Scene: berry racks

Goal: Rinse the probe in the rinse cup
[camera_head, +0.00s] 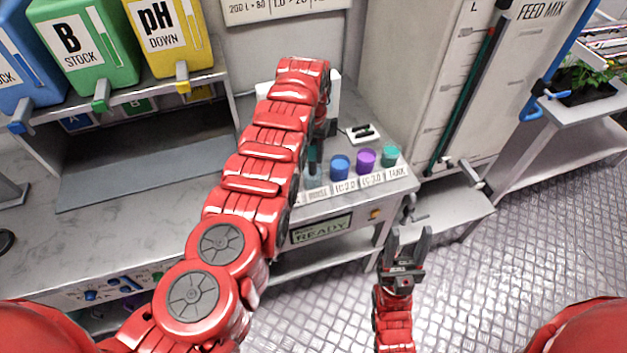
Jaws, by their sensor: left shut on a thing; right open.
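My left arm reaches up across the bench, and its gripper, mostly hidden behind the red links, shows only as a dark part (329,128) beside the wrist. It is shut on what looks like the dark probe (313,154), mostly covered by the arm. The rinse cup (313,180), left in the labelled row, is partly hidden by my arm. The probe's lower end appears to be at or in this cup; I cannot tell how deep. My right gripper (410,236) is open and empty over the floor, right of the bench.
A blue cup (340,167), a purple cup (365,160) and a teal cup (390,156) stand right of the rinse cup. A small black-and-white device (363,133) lies behind them. A tall tank (455,90) stands at right. Stock containers (88,45) fill the left shelf.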

